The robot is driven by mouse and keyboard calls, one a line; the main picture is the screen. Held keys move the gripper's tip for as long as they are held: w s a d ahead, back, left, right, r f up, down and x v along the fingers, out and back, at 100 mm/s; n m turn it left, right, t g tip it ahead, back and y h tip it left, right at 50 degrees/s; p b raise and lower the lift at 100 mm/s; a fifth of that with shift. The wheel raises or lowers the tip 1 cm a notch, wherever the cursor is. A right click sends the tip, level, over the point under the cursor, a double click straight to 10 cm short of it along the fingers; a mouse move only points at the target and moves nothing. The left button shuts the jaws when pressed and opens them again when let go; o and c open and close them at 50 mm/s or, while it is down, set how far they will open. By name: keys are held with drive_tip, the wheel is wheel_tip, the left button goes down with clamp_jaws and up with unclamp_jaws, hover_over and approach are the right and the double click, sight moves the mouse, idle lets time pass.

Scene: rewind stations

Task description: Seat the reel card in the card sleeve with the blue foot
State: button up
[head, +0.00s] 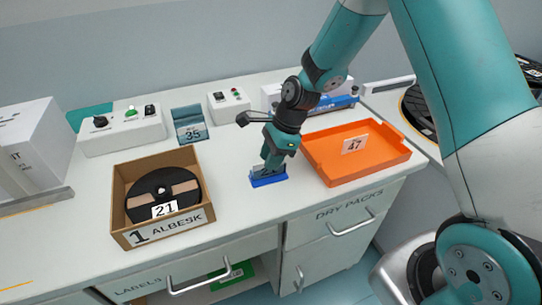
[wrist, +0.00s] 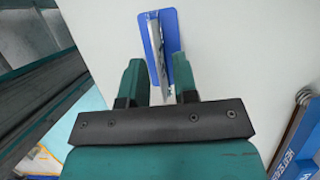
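The card sleeve's blue foot (head: 268,180) stands on the counter between the cardboard box and the orange tray, and it also shows in the wrist view (wrist: 171,28). A thin, pale upright piece (wrist: 157,50) rises from the foot, seen nearly edge-on; I cannot tell whether it is the reel card, the sleeve or both. My gripper (head: 267,164) points down right over the foot. In the wrist view its two fingers (wrist: 158,78) stand apart on either side of the thin piece, with a visible gap. The fingers hide the piece in the head view.
A cardboard box (head: 164,237) holds a black reel with a card marked 21. An orange tray (head: 385,165) with a card marked 47 stands right. A teal holder (head: 188,115) marked 35 and control boxes (head: 122,133) stand behind. Counter is bare in front of the foot.

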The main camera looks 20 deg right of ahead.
drive_tip(key=v, duration=1.2)
drive_tip(key=s+a+r+n, duration=0.3)
drive_tip(key=s+n, duration=0.5)
drive_tip(key=s+a+r+n, duration=0.3)
drive_tip(key=s+n, duration=0.5)
drive_tip(key=n, duration=0.1)
drive_tip(key=s+a+r+n, duration=0.3)
drive_tip(key=s+n, duration=0.5)
drive_tip(key=shift+s+a+r+n, duration=0.3)
drive_tip(key=shift+n, duration=0.1)
